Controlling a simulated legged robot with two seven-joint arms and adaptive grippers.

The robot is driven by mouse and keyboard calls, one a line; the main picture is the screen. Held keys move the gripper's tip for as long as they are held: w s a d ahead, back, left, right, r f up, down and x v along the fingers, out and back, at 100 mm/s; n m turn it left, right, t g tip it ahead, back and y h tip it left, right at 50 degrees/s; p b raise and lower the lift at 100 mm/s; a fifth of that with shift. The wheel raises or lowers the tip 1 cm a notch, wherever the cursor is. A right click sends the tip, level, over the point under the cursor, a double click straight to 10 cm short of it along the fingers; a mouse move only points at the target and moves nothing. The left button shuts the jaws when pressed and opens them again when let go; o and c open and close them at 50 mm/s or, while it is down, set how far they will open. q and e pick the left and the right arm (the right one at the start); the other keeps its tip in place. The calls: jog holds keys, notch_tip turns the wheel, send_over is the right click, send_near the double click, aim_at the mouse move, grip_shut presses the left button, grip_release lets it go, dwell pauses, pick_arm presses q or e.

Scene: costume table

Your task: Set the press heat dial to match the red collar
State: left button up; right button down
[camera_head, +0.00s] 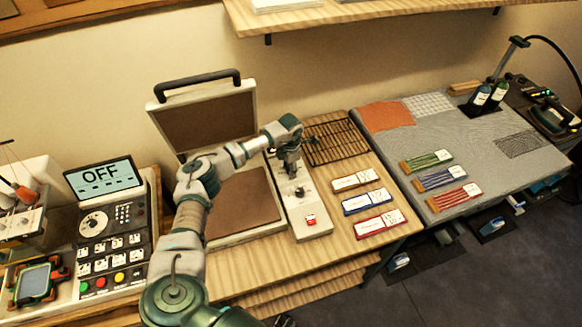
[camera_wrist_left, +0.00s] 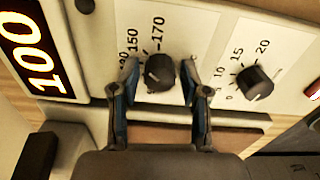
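The heat dial (camera_wrist_left: 160,72) is a black knob in the left wrist view, with scale marks such as 150 and 170 around it. My left gripper (camera_wrist_left: 159,82) is open with one finger on each side of this knob, gaps showing. In the head view my left gripper (camera_head: 289,160) is over the press panel (camera_head: 313,232) and hides that dial. A lit display (camera_wrist_left: 40,45) reads 100. The press (camera_head: 205,117) stands with its lid raised. I cannot pick out a red collar for certain; a red-labelled card (camera_head: 379,222) and a red bundle (camera_head: 453,196) are visible. My right gripper is not in view.
A second knob (camera_wrist_left: 256,83), marked up to 20, is right of the heat dial. A red switch (camera_head: 311,220) is at the panel's front. A wire rack (camera_head: 337,142) and a blue-labelled card (camera_head: 367,202) lie to the right. A control box (camera_head: 105,225) showing OFF is at left.

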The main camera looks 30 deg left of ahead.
pick_arm(q)
jog(key=shift+w+r, duration=0.1)
jog(key=shift+r, duration=0.05)
jog(key=shift+r, duration=0.1)
notch_tip(320, 180, up, 12)
jog(key=shift+f, duration=0.2)
dwell(0.6)
